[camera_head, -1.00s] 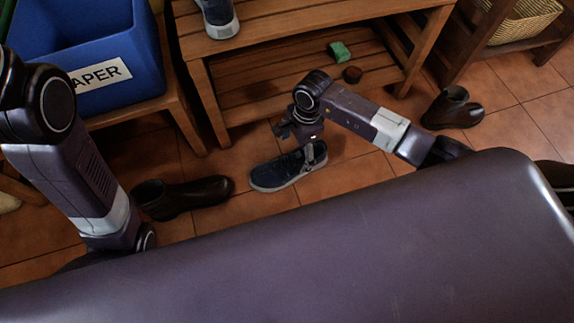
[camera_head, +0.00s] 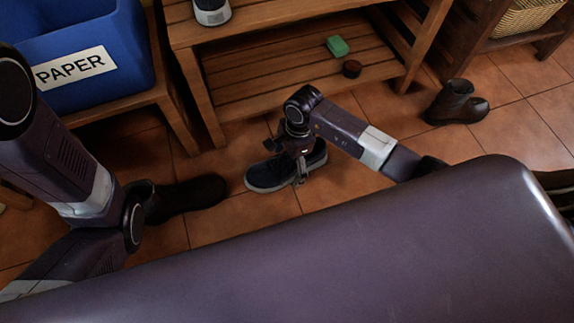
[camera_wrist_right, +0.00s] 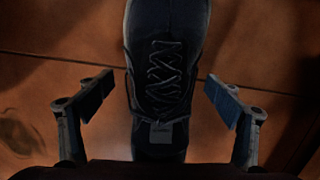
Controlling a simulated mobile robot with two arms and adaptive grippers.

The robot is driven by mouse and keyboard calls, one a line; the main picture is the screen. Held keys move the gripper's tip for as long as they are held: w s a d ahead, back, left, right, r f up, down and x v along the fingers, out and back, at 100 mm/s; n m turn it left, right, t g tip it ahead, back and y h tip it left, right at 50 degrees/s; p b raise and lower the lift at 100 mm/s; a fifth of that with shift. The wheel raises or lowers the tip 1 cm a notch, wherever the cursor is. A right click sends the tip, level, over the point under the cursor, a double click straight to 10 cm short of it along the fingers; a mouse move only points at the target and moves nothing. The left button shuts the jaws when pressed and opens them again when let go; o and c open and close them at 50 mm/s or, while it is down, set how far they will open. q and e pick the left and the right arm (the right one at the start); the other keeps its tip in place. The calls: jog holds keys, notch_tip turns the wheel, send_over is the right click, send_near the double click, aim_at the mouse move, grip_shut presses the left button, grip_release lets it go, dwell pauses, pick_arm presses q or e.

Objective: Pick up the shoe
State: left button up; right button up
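A dark blue lace-up shoe (camera_head: 270,175) with a pale sole edge lies on the tiled floor in front of a slatted wooden bench. In the right wrist view the shoe (camera_wrist_right: 165,60) runs down the middle, laces up. My right gripper (camera_head: 299,170) points down over the shoe's right part. In the wrist view the right gripper (camera_wrist_right: 157,99) is open, one finger on each side of the shoe, with gaps visible between pads and shoe. Its height above the floor is hard to tell. My left arm shows at the left, but its gripper is out of view.
A dark boot (camera_head: 185,198) lies left of the shoe, and a brown boot (camera_head: 457,103) stands at the right. A blue PAPER bin (camera_head: 125,60) stands left.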

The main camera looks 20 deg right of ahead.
jog(key=c, duration=1.5)
jog(key=shift+o, duration=0.2)
